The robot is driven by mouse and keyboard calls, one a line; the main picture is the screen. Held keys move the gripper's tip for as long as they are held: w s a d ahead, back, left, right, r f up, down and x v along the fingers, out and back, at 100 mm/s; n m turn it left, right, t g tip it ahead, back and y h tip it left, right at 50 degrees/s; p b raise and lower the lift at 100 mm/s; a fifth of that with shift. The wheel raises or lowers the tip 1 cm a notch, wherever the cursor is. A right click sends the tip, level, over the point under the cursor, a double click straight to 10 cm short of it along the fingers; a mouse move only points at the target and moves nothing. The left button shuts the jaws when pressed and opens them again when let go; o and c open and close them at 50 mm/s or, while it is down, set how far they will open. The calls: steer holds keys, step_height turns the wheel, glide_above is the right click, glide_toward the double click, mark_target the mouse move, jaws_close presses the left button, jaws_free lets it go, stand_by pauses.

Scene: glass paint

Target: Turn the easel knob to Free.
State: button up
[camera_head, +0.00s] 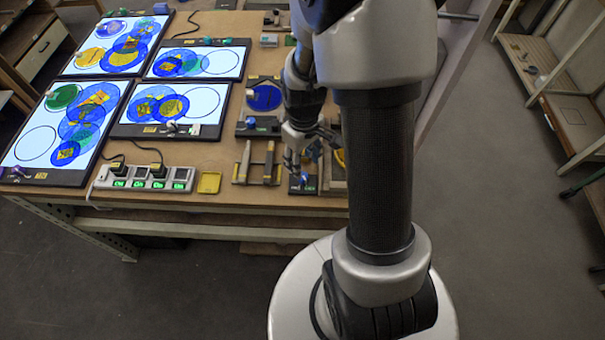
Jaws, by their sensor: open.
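A small dark block (302,187) with a blue knob-like part (303,177) sits near the table's front edge, just left of my arm. It looks like a knob with small labels, but they are too small to read, so its setting cannot be told. My gripper (302,163) is open and points down just above this block. Whether the fingers touch the blue part cannot be told. My arm hides part of the table to the right of it.
Lit panels (88,120) with coloured discs fill the table's left half. A dark board with a blue disc (263,98) stands behind.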

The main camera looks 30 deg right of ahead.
mark_target(303, 178)
step_height(303, 178, down, 7)
steer(key=shift+r+b, duration=0.15)
steer(key=shift+b, duration=0.65)
steer(key=shift+c, duration=0.5)
jaws_close()
